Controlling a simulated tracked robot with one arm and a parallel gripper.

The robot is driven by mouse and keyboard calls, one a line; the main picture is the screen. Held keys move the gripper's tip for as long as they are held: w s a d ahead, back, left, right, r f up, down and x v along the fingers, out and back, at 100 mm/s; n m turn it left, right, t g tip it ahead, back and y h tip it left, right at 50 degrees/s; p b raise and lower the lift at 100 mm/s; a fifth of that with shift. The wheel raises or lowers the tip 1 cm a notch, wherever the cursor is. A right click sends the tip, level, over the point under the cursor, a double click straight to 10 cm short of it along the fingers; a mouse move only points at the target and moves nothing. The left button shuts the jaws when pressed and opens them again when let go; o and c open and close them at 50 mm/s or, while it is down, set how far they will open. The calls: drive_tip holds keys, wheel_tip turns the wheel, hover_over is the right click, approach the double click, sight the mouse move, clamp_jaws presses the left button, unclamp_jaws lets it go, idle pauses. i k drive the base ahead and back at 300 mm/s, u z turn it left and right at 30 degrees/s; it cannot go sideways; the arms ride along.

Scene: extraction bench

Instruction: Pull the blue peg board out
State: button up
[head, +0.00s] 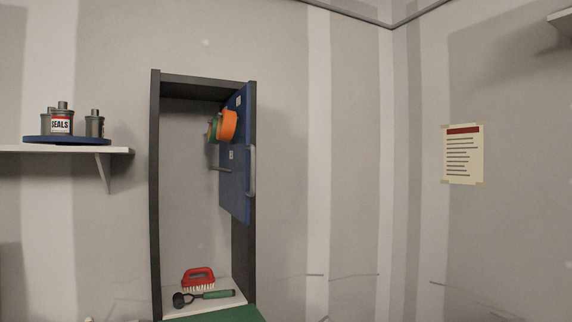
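The blue peg board (236,190) stands upright along the right side inside a tall, narrow dark grey cabinet (155,200), seen at a steep angle. A light grey vertical bar handle (252,171) is on its right, near edge. An orange ring-shaped item (229,125) and a green item behind it hang from the board's left face. A thin grey peg (220,169) sticks out below them. I cannot tell whether the board stands out past the cabinet front. My gripper is not in view.
On the cabinet floor lie a red-handled brush (198,278) and a green-handled tool (212,295). A green surface (225,314) shows at the bottom edge. A wall shelf (60,150) at left holds a blue round tray with cans. A notice (463,154) hangs right.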

sight(237, 168)
drive_tip(key=z, duration=0.1)
drive_tip(key=i, duration=1.35)
drive_tip(key=u, duration=0.3)
